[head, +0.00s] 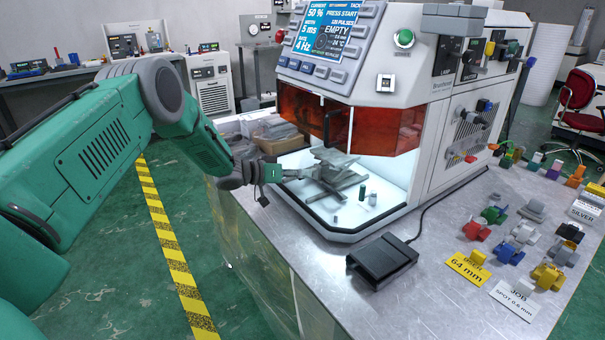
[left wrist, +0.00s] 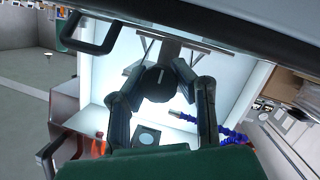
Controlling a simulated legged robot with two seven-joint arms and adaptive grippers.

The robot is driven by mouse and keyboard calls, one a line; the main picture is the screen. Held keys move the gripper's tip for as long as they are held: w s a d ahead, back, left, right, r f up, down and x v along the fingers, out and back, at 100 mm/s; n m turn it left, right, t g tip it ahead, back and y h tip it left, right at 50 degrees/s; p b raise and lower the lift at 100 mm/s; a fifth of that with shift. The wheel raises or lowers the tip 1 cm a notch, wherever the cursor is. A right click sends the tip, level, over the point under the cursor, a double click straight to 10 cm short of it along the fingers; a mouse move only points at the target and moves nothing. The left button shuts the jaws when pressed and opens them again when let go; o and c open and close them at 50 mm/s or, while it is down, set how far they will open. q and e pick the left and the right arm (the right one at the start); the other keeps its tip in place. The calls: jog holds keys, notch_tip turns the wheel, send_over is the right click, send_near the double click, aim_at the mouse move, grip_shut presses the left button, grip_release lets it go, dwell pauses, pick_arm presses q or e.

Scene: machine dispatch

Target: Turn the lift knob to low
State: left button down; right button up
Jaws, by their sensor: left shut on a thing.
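The lift knob (left wrist: 154,84) is a dark round knob with a short white mark. In the left wrist view it sits between the two fingers of my left gripper, on the front of the grey lift stage (left wrist: 172,51). My left gripper (head: 290,175) reaches through the open front of the machine's chamber and is shut on the knob. In the head view the gripper hides the knob, and the stage (head: 334,158) stands just right of the fingers. I cannot read the scale around the knob. My right gripper is not in view.
The orange chamber door (head: 372,125) hangs above my gripper. A small green cylinder (head: 362,192) stands on the chamber floor. A black foot pedal (head: 382,261) lies on the bench in front. Several coloured clamps and a yellow 64 mm card (head: 468,268) are at the right.

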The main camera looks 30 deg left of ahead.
pick_arm(q)
jog(key=shift+s+f, duration=0.2)
jog(key=shift+f, duration=0.25)
jog(key=c, duration=1.2)
grip_release()
jog(key=shift+a, duration=0.1)
jog(key=shift+w+a, duration=0.1)
jog(key=shift+w, duration=0.05)
jog(key=shift+r, duration=0.15)
jog(key=shift+a+r, duration=0.1)
jog(key=shift+s+a+r, duration=0.15)
jog(key=shift+s, duration=0.3)
jog(key=v, duration=1)
jog(key=shift+s+a, duration=0.25)
jog(key=shift+a, duration=0.15)
